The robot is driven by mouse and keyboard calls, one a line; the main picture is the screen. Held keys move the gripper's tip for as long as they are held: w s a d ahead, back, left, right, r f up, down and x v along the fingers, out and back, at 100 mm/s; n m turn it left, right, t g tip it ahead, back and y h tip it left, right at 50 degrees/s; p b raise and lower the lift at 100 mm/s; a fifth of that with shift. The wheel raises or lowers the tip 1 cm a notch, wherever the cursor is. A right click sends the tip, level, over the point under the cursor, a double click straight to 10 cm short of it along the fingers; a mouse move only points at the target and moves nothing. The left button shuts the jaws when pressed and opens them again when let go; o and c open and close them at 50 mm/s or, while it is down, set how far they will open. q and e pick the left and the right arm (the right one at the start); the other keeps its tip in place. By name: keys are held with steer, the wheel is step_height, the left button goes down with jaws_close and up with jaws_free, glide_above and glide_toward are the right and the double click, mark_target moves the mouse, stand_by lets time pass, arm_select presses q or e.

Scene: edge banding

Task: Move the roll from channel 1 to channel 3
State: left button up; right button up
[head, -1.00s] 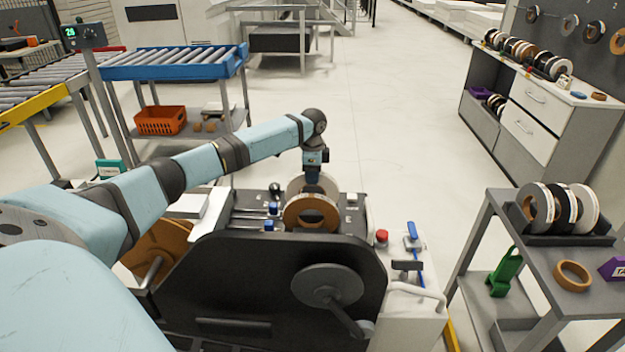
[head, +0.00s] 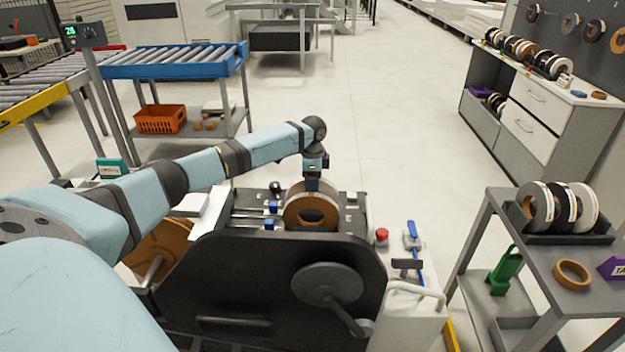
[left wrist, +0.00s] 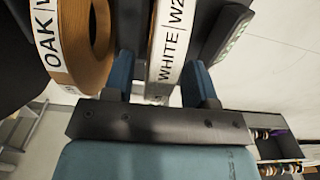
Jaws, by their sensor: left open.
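Two upright rolls sit on the edge-banding machine (head: 270,262) in the head view. The front one is the brown oak roll (head: 290,212). The white roll (head: 296,188) stands just behind it, partly hidden. My left gripper (head: 312,188) comes down from above at the white roll. In the left wrist view, the open fingers of the left gripper (left wrist: 160,88) stand on either side of the white roll (left wrist: 167,60), labelled "WHITE". The oak roll (left wrist: 75,50) is outside the fingers to the left. Channel numbers are not readable. My right gripper is not in view.
A cart (head: 553,262) at right holds several upright rolls (head: 539,206) in a rack and a loose brown ring (head: 572,274). A red button (head: 382,234) and a blue-handled lever (head: 412,232) are on the machine's right side. The floor behind the machine is clear.

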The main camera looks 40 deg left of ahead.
arm_select(q)
steer(key=shift+r, duration=0.1)
step_height(320, 180, up, 12)
steer(key=shift+r, duration=0.2)
stand_by(0.6)
